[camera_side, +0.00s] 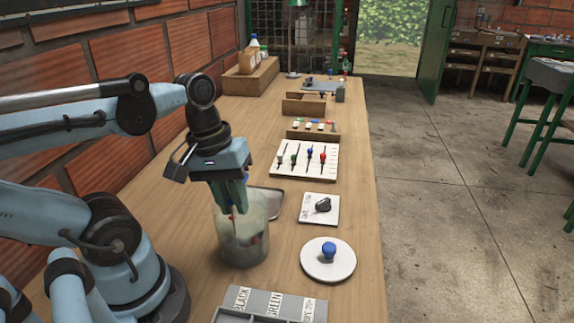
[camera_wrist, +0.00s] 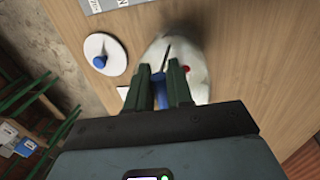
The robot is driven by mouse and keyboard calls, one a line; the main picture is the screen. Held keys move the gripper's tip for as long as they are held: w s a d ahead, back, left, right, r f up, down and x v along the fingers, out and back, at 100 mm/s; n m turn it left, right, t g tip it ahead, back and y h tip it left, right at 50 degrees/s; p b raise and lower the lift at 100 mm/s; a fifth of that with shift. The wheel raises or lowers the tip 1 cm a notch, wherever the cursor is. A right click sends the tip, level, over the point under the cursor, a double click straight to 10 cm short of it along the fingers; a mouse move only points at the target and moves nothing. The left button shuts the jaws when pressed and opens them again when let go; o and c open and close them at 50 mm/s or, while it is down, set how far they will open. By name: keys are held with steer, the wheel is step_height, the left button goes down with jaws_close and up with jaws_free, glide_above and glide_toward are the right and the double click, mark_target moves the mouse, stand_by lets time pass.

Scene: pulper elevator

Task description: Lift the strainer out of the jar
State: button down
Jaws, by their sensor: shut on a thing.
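A clear glass jar (camera_side: 243,250) stands on the wooden bench, with something small and red low inside it. The jar also shows in the wrist view (camera_wrist: 198,55), partly hidden by my fingers. My gripper (camera_side: 236,207) points down at the jar's mouth, with its green fingers at about rim height. In the wrist view my gripper (camera_wrist: 166,75) is shut on the blue handle (camera_wrist: 158,92) of the strainer. A thin dark rod runs from the handle towards the jar. The strainer's lower end is not clear through the glass.
A white round plate with a blue knob (camera_side: 328,250) and a white plate with a black knob (camera_side: 322,207) lie right of the jar. A labelled grey tray (camera_side: 270,302) is in front. A slider panel (camera_side: 306,160) lies behind. A brick wall rises left.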

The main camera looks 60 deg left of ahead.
steer(key=shift+r, duration=3.05)
step_height(320, 180, up, 9)
stand_by(0.5)
